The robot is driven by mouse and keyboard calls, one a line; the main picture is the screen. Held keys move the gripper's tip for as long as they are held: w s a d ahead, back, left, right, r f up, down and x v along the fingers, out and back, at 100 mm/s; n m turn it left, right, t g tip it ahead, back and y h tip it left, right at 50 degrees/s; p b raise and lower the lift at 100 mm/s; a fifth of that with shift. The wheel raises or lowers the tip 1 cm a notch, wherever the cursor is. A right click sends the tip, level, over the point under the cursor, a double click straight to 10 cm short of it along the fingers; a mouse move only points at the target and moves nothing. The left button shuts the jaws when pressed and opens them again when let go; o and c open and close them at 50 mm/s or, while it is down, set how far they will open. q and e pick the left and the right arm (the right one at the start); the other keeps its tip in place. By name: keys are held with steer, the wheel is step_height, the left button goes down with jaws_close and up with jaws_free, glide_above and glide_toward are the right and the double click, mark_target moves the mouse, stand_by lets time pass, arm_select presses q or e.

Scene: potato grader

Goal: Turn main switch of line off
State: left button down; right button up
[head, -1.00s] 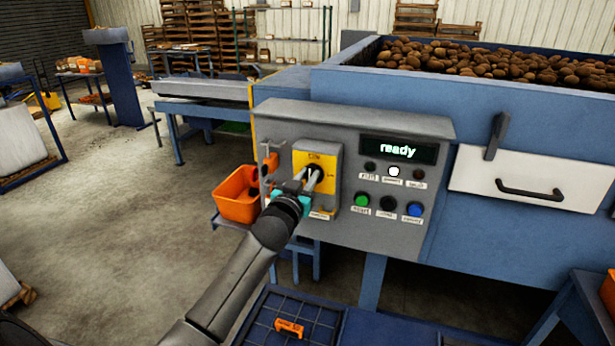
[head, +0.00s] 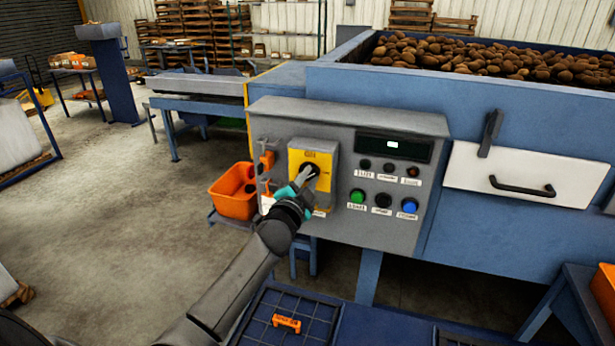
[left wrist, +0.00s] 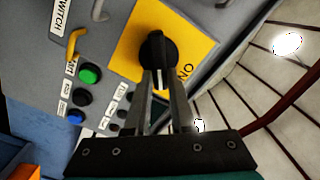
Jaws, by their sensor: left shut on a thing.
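The main switch is a black rotary knob (left wrist: 156,52) on a yellow plate (head: 326,161) at the left of the grey control panel (head: 270,105). My left gripper (head: 309,173) is shut on the knob. In the left wrist view its two fingers (left wrist: 162,80) stand on either side of the knob's grip. In the head view my gripper partly hides the knob. The panel display (head: 395,148) is dark but for a small white mark, and the lamps below it look unlit. My right gripper is not in view.
Green, black and blue buttons (head: 383,200) sit right of the switch. An orange bin (head: 233,192) stands left of the panel. A white drawer (head: 519,174) is at the right. An orange tag (head: 287,322) lies on a blue gridded tray (head: 254,327) below.

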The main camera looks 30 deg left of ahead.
arm_select(q)
steer(key=shift+d+f+m, duration=0.1)
steer(key=shift+f+m, duration=0.1)
steer(key=shift+m, duration=1.05)
steer(key=shift+d+f+m, duration=0.1)
steer(key=shift+f+m, duration=0.1)
steer(key=shift+m, duration=1)
steer(key=shift+f+m, duration=0.2)
steer(key=shift+m, duration=1.05)
steer(key=c, duration=0.8)
jaws_free()
steer(key=shift+o, duration=0.2)
steer(key=b+v, duration=0.1)
steer(key=v, duration=1.4)
steer(key=shift+d, duration=0.1)
